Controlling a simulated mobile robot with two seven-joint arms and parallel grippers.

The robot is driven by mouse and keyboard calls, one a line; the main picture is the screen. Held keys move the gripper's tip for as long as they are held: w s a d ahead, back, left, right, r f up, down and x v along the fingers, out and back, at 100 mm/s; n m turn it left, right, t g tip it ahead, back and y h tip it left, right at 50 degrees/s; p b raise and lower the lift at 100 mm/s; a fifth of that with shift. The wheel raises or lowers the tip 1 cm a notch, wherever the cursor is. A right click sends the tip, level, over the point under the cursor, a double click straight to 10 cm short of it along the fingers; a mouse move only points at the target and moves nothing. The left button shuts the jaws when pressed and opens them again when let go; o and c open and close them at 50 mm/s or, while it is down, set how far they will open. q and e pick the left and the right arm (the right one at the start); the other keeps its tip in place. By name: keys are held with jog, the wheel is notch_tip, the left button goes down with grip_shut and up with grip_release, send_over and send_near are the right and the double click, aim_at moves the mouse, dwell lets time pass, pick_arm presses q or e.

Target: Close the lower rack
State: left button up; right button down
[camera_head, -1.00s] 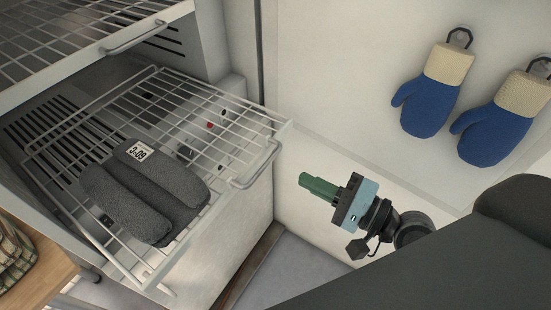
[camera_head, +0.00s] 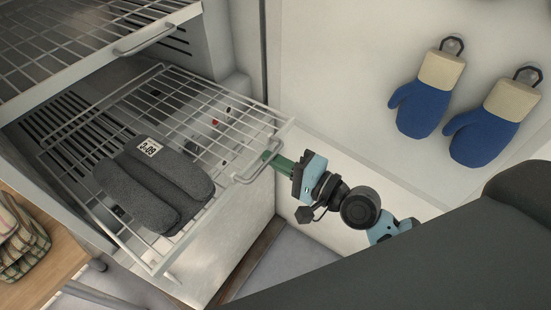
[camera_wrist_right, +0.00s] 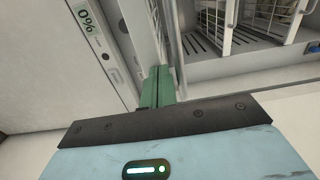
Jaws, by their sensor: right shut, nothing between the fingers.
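The lower rack (camera_head: 286,124) is a white wire shelf that sticks out of the open white cabinet. A folded dark grey cloth with a white number tag (camera_head: 150,148) lies on it. The rack has a wire handle (camera_head: 246,181) at its front edge. My right gripper (camera_head: 271,159) has green fingers, shut and empty, with the tips beside the handle; I cannot tell whether they touch it. In the right wrist view the shut fingers (camera_wrist_right: 158,87) point toward pale upright bars and the cabinet. My left gripper is not in view.
An upper wire rack (camera_head: 160,42) with its own handle sits above. Two blue and cream mitts (camera_head: 424,100) hang on the right wall. A wooden surface (camera_head: 50,262) with striped cloth stands at lower left. A white panel marked 0% (camera_wrist_right: 84,20) shows in the wrist view.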

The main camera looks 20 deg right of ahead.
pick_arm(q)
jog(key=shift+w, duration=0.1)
pick_arm(e)
send_near(188, 115)
jog(key=x, duration=0.5)
jog(key=shift+w+a+f+b, duration=0.15)
jog(key=shift+w+b, duration=0.1)
jog(key=shift+b, duration=0.15)
jog(key=x, duration=0.3)
jog(key=shift+w+a+b, duration=0.2)
jog(key=shift+w+b, duration=0.05)
jog(key=shift+b, duration=0.05)
jog(key=shift+w+a, duration=0.2)
jog(key=shift+w, duration=0.1)
jog(key=shift+r, duration=0.25)
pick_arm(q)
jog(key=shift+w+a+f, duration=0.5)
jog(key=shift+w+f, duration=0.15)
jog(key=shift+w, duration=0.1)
